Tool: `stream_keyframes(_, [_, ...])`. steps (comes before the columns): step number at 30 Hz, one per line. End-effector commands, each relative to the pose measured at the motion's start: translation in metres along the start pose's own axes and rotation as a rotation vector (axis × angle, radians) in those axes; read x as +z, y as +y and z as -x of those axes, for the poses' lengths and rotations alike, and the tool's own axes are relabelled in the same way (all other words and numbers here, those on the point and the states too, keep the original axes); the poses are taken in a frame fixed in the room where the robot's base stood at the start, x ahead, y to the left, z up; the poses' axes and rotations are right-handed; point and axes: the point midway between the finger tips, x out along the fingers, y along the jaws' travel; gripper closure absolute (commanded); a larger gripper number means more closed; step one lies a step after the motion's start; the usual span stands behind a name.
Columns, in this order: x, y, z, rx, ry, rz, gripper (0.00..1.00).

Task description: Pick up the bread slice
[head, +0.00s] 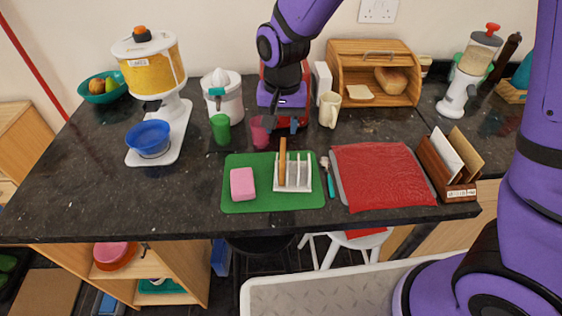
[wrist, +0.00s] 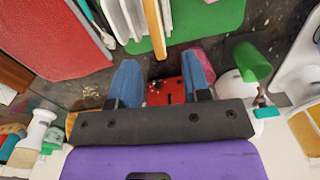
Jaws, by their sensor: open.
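A brown bread slice (head: 282,162) stands upright in a white toast rack (head: 303,180) on the green mat (head: 245,206). In the wrist view the slice (wrist: 153,28) shows edge-on at the top, with the white rack (wrist: 128,20) beside it. A second, pale slice (head: 360,92) lies at the front of the wooden bread box (head: 341,72). My gripper (head: 285,123) is open and empty, behind the rack and apart from both slices. Its two blue fingers (wrist: 161,68) show in the wrist view, with a red appliance (wrist: 176,90) beyond the gap.
A pink cup (head: 260,134) and green cup (head: 220,129) stand left of my gripper; a cream mug (head: 329,110) stands right. A pink sponge-like block (head: 242,184) and a teal-handled utensil (head: 328,178) flank the rack. A red cloth (head: 382,176) lies at right.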

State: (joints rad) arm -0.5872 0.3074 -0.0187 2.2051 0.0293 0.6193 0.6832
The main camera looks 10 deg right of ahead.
Motion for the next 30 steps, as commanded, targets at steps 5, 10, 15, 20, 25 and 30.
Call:
stream_keyframes(5, [0.001,0.001,-0.019,0.002,-0.002,0.000,0.56])
stream_keyframes(10, [0.001,0.002,-0.029,0.001,-0.002,0.000,0.56])
stream_keyframes(15, [0.001,0.005,-0.054,0.002,-0.003,-0.001,0.56])
stream_keyframes(20, [0.001,0.005,-0.070,0.001,-0.003,0.000,0.56])
stream_keyframes(25, [0.001,0.005,-0.074,0.000,0.000,0.000,0.56])
stream_keyframes(30, [0.001,0.005,-0.074,0.000,0.000,0.000,0.63])
